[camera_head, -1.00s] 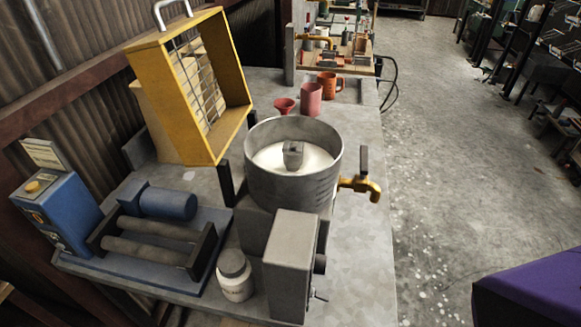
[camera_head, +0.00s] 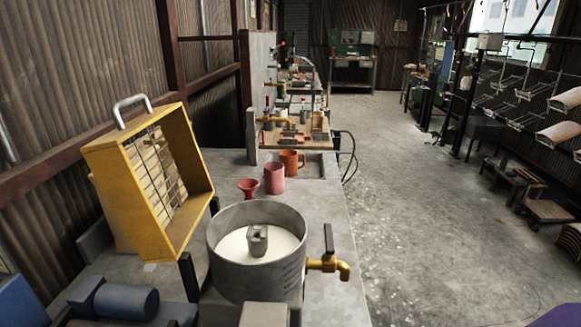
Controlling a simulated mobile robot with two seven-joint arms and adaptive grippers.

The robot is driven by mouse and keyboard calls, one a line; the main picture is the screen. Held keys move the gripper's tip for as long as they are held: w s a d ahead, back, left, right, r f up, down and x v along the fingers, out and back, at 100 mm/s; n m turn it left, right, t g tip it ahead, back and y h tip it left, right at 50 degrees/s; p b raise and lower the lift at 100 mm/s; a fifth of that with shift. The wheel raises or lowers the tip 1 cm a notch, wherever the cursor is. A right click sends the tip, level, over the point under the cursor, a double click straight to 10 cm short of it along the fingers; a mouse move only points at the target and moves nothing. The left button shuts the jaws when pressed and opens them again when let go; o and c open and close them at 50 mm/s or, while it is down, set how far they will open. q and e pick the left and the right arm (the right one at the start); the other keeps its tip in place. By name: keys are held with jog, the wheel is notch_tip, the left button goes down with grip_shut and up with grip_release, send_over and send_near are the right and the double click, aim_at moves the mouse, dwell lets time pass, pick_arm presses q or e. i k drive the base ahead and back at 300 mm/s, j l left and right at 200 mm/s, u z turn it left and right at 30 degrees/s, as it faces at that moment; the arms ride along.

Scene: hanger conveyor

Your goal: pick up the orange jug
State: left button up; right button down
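The orange jug (camera_head: 291,162) stands upright on the grey workbench, with its handle to the right. It is beyond the round metal vat and close to the bench's right edge. A pink jug (camera_head: 274,178) stands just in front of it and to its left, and slightly overlaps it. A small red funnel (camera_head: 248,188) is left of the pink jug. Neither of my grippers shows in the head view, so I cannot see whether they are open or shut.
The metal vat (camera_head: 224,264) with white contents has a brass tap (camera_head: 330,265) sticking out right. A yellow caged frame (camera_head: 150,185) stands left. Another bench (camera_head: 295,135) with tools is beyond. The floor (camera_head: 430,220) right of the bench is clear. Racks (camera_head: 490,110) stand far right.

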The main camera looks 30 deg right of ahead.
aim_at(289, 157)
jog(key=k+l, duration=0.2)
jog(key=k, duration=0.4)
jog(key=k+l, duration=0.1)
jog(key=l, duration=0.25)
jog(key=k+l+u, duration=0.1)
jog(key=l, duration=0.2)
jog(key=k+l, duration=0.15)
jog(key=l, duration=0.15)
jog(key=l+u, duration=0.2)
jog(key=l, duration=0.35)
jog(key=k+l+u, duration=0.1)
jog(key=l+u, duration=0.15)
jog(key=l, duration=0.3)
jog(key=i+l+u, duration=0.15)
jog(key=l, duration=0.4)
jog(key=l+u, duration=0.2)
jog(key=l, duration=0.3)
jog(key=i+l+u, duration=0.15)
jog(key=l+u, duration=0.3)
jog(key=l, duration=1.2)
jog(key=l+u, duration=0.4)
jog(key=l, duration=1.2)
